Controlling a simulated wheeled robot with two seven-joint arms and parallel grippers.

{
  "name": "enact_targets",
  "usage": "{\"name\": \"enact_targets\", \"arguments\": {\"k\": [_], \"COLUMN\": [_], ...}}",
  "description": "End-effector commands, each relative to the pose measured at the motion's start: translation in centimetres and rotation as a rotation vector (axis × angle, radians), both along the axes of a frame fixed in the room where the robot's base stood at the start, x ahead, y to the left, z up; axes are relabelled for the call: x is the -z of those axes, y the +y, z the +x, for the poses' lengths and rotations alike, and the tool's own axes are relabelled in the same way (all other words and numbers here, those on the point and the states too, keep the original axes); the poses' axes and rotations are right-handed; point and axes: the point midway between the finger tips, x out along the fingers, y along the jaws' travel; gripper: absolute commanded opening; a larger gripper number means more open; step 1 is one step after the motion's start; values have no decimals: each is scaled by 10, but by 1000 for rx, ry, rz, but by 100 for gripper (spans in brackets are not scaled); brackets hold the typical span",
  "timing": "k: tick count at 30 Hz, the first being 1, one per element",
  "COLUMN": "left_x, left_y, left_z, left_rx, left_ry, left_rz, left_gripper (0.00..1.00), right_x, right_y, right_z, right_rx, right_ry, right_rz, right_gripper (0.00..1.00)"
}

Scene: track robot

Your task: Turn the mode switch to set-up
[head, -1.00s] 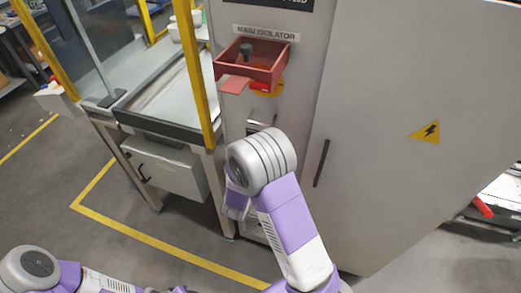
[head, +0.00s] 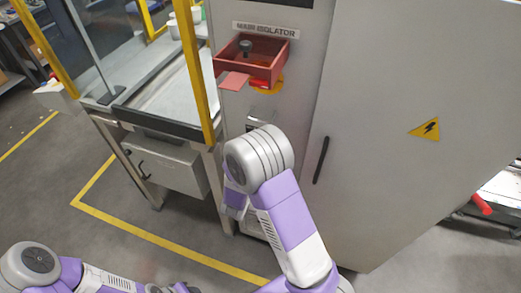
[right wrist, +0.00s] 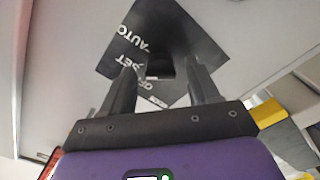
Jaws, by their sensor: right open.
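The mode switch shows in the right wrist view as a dark plate (right wrist: 126,40) with white lettering that reads AUTO, SET and OFF, partly covered. A dark block-like knob (right wrist: 160,67) stands at its middle. My right gripper (right wrist: 161,78) is open, with one finger on each side of the knob. I cannot tell whether the fingers touch it. In the head view my right forearm hides the switch and the gripper. My left arm shows at the lower left, with its gripper out of view.
A red open box (head: 273,72) under the MAIN ISOLATOR label juts from the cabinet above my right arm. The grey cabinet door (head: 385,185) with its dark handle (head: 321,160) stands to the right. A yellow-framed bench (head: 168,90) stands left. Floor between is clear.

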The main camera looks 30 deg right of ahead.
Motion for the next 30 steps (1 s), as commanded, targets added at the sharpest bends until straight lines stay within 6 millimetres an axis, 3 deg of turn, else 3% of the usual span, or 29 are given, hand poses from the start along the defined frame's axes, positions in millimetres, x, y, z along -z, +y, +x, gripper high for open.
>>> {"name": "enact_targets", "arguments": {"k": [12, 30], "left_x": [-1, -1], "left_y": [0, 0], "left_z": [0, 0], "left_rx": [0, 0], "left_ry": [0, 0], "left_rz": [0, 0], "left_gripper": [43, 43], "right_x": [0, 0], "right_y": [48, 52], "right_z": [-40, -44], "right_rx": [-4, -2], "right_ry": [2, 1], "right_rz": [-1, 0], "right_gripper": [60, 60]}}
